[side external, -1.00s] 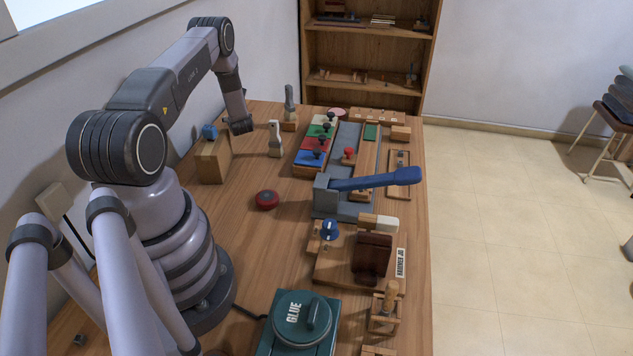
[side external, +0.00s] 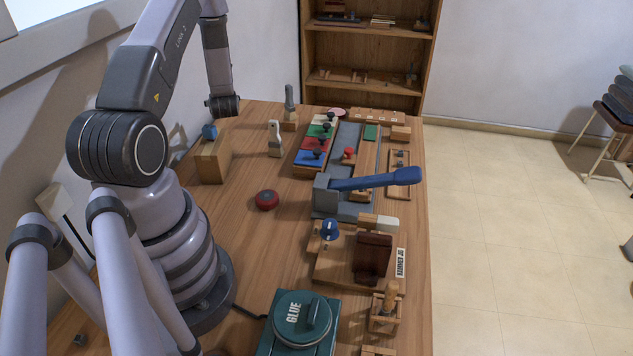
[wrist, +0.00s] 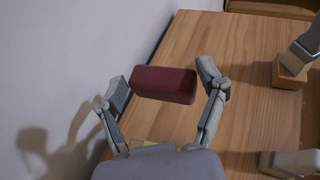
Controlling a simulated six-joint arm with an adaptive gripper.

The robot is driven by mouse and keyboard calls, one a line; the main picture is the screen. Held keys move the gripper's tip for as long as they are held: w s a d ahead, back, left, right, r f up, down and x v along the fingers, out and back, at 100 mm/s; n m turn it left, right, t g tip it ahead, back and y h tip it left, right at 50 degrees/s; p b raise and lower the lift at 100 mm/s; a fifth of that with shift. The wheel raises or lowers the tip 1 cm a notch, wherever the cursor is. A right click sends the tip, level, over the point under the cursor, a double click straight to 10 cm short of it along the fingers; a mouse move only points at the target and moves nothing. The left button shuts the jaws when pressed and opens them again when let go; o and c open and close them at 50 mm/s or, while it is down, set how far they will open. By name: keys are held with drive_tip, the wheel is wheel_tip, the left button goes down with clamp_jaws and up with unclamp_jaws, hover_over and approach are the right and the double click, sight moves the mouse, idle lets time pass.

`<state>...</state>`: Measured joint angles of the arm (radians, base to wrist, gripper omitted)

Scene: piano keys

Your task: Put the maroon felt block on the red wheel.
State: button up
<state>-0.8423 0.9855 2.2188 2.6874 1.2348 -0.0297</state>
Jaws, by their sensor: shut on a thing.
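The maroon felt block (wrist: 163,86) is between the two fingers of my gripper (wrist: 162,80) in the wrist view, gripped at its ends. It is above the far left part of the table, near the wall. In the side view neither my gripper nor the block can be made out. A red round piece (side external: 266,199) lies alone on the table. A pinkish-red disc (side external: 336,112) lies at the far end of the table. I cannot tell for certain which of these is the red wheel.
A wooden box with a blue knob (side external: 212,160) stands at the left edge. Brushes (side external: 275,139) stand near coloured blocks (side external: 310,158). A blue lever (side external: 375,181) crosses the right side. A glue pot (side external: 301,319) is in front. Bare wood surrounds the red round piece.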

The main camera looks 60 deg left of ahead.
drive_tip(key=w+d+f+n+g, duration=0.1)
drive_tip(key=w+d+f+g, duration=0.15)
drive_tip(key=d, duration=1.35)
drive_tip(key=n+g, duration=0.1)
drive_tip(key=n, duration=0.1)
hover_over(268, 197)
wheel_tip(268, 197, down, 3)
drive_tip(key=shift+d+r, duration=0.1)
drive_tip(key=shift+f, duration=2.1)
drive_tip(key=o, duration=0.8)
drive_tip(key=shift+f, duration=0.1)
